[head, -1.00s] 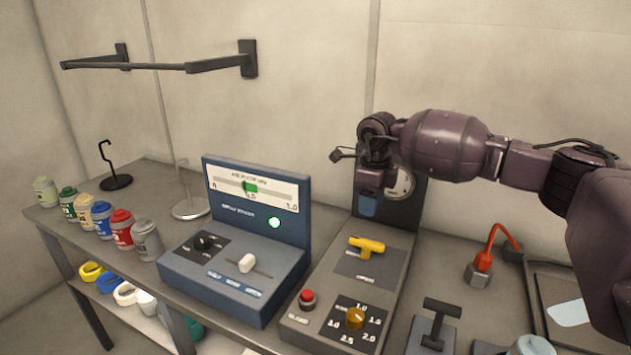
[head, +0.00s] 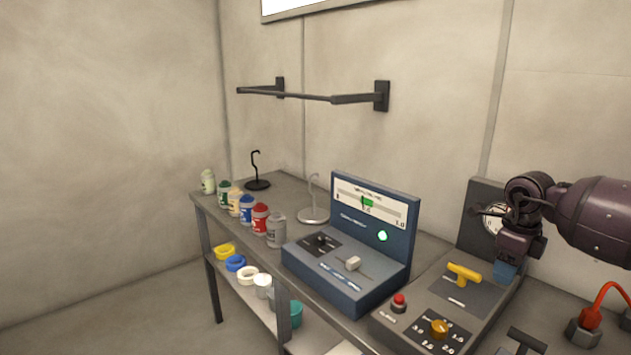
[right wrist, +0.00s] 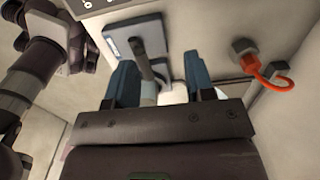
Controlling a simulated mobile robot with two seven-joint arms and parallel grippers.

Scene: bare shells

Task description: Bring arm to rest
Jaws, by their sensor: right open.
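My right gripper (head: 505,268) hangs at the right of the head view, above the grey control panel (head: 408,322) with the yellow handle (head: 464,273). Its blue fingertips point down and hold nothing that I can see. In the right wrist view, its two blue fingers (right wrist: 161,85) stand wide apart. A dark lever on a grey plate (right wrist: 138,35) shows beyond them. My right arm (head: 598,220) comes in from the right edge and partly covers the round gauge (head: 493,218). My left gripper is not in the head view.
A blue console (head: 345,275) with a lit green lamp stands left of the grey panel. Several paint jars (head: 260,218) line the bench's left end. A black wall rail (head: 310,96) is above. A red hooked cable (head: 596,305) rises at the right. The floor at left is clear.

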